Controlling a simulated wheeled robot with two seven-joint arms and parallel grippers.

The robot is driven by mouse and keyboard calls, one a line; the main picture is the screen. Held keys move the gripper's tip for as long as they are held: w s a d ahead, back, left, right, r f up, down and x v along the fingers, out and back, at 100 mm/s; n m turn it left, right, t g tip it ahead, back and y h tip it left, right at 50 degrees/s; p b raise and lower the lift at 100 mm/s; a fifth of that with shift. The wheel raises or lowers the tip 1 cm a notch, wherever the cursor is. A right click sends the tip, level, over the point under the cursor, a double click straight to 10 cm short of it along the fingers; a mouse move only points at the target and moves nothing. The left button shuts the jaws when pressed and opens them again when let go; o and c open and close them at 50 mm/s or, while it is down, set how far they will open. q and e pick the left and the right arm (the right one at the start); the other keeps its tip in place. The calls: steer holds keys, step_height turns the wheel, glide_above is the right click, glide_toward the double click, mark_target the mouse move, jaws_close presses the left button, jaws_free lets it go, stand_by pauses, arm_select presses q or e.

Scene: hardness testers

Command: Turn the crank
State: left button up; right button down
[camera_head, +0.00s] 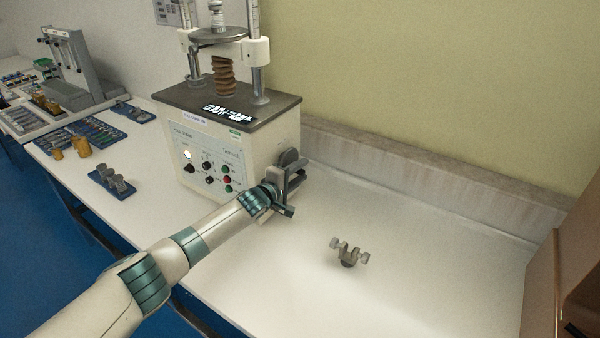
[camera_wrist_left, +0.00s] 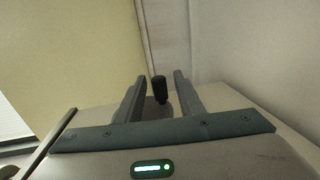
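The hardness tester (camera_head: 225,140) is a cream box with a dark top, buttons and a screw column. A grey round crank hub (camera_head: 289,157) shows on its right side, partly hidden by my gripper. My left gripper (camera_head: 292,190) is beside that right side, at the crank. In the left wrist view its two fingers (camera_wrist_left: 160,80) are spread apart. A black crank handle (camera_wrist_left: 159,89) shows between them, with a gap visible on both sides. The rest of the crank is hidden. My right gripper is not in view.
A small grey clamp-like part (camera_head: 348,253) lies on the white table (camera_head: 430,270) right of the gripper. Trays of tools (camera_head: 90,130) and another grey device (camera_head: 80,65) are at the left. A wall ledge (camera_head: 430,170) runs behind; a brown panel (camera_head: 560,270) stands at right.

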arm_select(q)
steer(key=shift+c, duration=0.4)
jaws_close()
steer(key=shift+s+a+g+y+p, duration=0.2)
steer(key=shift+g+y+p, duration=0.35)
steer(key=shift+p, duration=0.25)
steer(key=shift+s+g, duration=0.1)
steer(key=shift+g, duration=0.35)
steer(key=shift+s+a+f+g+y+p, duration=0.1)
steer(key=shift+s+a+g+y+p, duration=0.15)
steer(key=shift+g+y+p, duration=0.6)
steer(key=shift+s+a+g+y+p, duration=0.15)
steer(key=shift+s+g+y+p, duration=0.2)
steer(key=shift+g+y+p, duration=0.45)
steer(key=shift+g+p, duration=0.25)
steer(key=shift+p, duration=0.05)
